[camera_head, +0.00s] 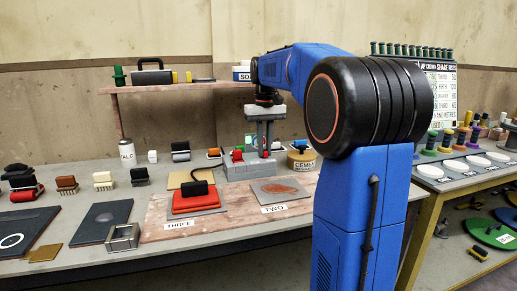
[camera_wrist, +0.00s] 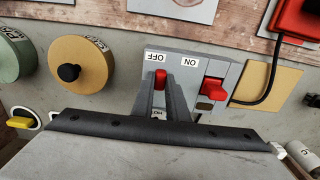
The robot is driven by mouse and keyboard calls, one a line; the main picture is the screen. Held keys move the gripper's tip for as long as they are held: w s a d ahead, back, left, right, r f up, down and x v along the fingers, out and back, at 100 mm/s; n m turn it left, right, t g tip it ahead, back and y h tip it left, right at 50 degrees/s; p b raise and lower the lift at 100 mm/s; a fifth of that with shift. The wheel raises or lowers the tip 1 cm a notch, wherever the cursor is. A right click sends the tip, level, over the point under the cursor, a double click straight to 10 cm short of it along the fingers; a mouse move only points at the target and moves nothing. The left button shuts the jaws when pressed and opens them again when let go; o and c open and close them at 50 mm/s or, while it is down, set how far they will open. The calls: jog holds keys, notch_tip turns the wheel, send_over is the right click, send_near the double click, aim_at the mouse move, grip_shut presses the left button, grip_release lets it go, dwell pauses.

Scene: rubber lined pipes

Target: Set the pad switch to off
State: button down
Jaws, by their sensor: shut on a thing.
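A grey switch box (camera_head: 248,171) stands on the bench behind the red pad (camera_head: 197,202). The box also shows in the wrist view (camera_wrist: 190,64), with upside-down OFF and ON labels. My gripper (camera_wrist: 161,84) points down at it, its fingers shut on a small red knob (camera_wrist: 160,75) by the OFF label; the fingers partly hide the knob. A second, larger red lever (camera_wrist: 214,89) sits on the ON side, apart from my fingers. The pad's black cable runs to the box near this lever. Which red part is the pad switch is not clear.
In the wrist view, a tan round container (camera_wrist: 80,62) and a green one (camera_wrist: 12,52) stand left of the box. A tan plate (camera_wrist: 268,84) lies to its right. The red pad and plate TWO (camera_head: 282,190) lie in front of the box.

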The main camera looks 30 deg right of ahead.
aim_at(266, 150)
jog(key=shift+d, duration=0.15)
jog(key=c, duration=1.7)
grip_release()
jog(key=shift+s, duration=0.1)
jog(key=shift+r, duration=0.1)
notch_tip(266, 150, up, 17)
jog(key=shift+r, duration=0.1)
